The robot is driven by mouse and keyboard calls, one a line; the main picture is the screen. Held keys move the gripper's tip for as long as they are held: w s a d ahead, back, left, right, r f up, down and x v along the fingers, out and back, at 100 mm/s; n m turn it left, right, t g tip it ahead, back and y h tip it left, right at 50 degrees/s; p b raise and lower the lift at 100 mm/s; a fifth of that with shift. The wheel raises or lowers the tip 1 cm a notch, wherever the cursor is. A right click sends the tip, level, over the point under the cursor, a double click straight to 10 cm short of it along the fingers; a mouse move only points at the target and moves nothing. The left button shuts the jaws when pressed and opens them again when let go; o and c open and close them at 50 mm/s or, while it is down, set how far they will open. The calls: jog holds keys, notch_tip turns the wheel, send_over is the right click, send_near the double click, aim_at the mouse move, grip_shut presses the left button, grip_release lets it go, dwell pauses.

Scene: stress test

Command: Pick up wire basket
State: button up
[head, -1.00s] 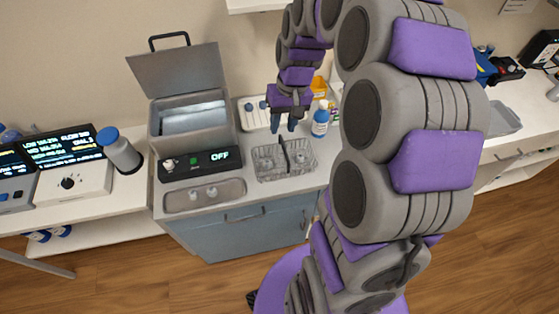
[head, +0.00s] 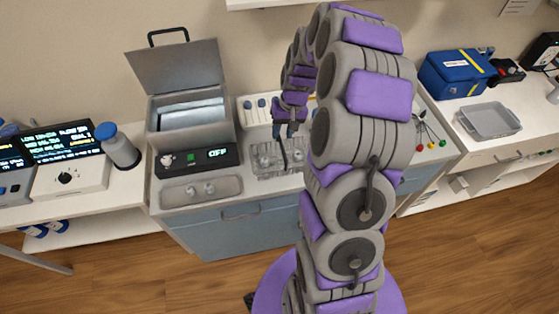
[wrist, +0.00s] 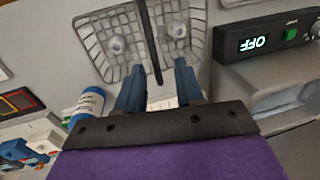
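The wire basket (head: 262,172) sits on the white worktop in the head view, right of the unit that reads OFF. It also fills the top of the wrist view (wrist: 112,64), with two pale round items in it. Its dark handle (wrist: 150,40) runs across the basket's middle. My gripper (head: 288,131) is above the back part of the basket, pointing down. In the wrist view my gripper (wrist: 157,78) is open, with its two fingers apart. The handle's near end appears between the fingers. Contact with the handle cannot be told. My arm hides the worktop right of the basket.
A metal bath (head: 190,121) with its lid raised stands left of the basket. A blue-capped bottle (wrist: 86,104) is close to my gripper in the wrist view. A blue case (head: 455,74) and a grey tray (head: 488,121) are at the right. Open wooden floor lies in front.

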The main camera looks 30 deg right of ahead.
aim_at(282, 145)
jog(key=f, duration=0.2)
jog(key=f+b, duration=0.1)
jog(key=f, duration=0.2)
jog(key=a+f, duration=0.1)
jog(key=f, duration=0.1)
jog(key=shift+f, duration=0.3)
jog(key=shift+d, duration=0.5)
jog(key=shift+c, duration=1.1)
jog(key=shift+a, duration=0.3)
grip_shut()
jog(key=shift+d, duration=0.15)
